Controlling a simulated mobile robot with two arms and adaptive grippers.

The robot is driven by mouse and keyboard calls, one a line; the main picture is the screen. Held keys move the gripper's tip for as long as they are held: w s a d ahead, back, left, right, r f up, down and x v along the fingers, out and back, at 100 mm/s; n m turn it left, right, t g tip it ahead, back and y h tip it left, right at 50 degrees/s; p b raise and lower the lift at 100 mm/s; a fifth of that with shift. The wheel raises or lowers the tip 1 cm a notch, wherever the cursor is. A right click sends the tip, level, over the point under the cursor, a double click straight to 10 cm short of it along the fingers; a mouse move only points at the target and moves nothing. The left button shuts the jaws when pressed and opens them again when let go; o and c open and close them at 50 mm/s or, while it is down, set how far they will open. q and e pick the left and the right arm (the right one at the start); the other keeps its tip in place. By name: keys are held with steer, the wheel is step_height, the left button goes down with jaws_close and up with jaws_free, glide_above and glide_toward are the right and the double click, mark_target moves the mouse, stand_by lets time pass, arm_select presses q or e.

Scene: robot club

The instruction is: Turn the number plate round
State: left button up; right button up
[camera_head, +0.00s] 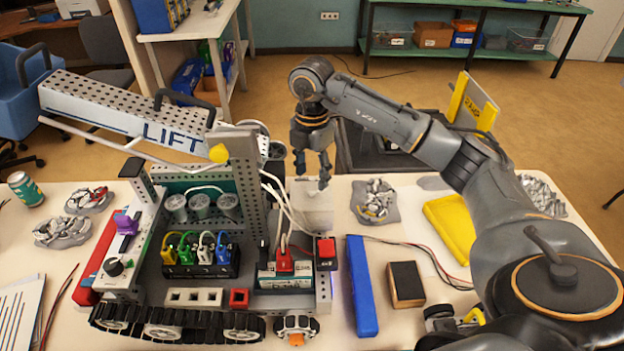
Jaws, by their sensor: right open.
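My right gripper (312,178) reaches in from the right and points down, its fingers apart and empty. It is just above or beside a small white block (313,207) next to the tracked robot (200,240); the exact gap is hard to judge. A panel with a yellow edge and a yellow label with dark marks (476,104) stands upright at the back right, behind my right arm. It may be the number plate, but I cannot read it for certain. My right gripper is well to its left. My left gripper is not in view.
The tracked robot fills the left of the table (590,245), with its LIFT beam (130,115) raised. A blue bar (361,287), a dark block (406,284), a yellow tray (452,228) and bagged parts (375,201) lie to the right. Loose wires cross there.

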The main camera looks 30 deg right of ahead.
step_height(320, 180, up, 9)
stand_by(0.3)
stand_by(0.5)
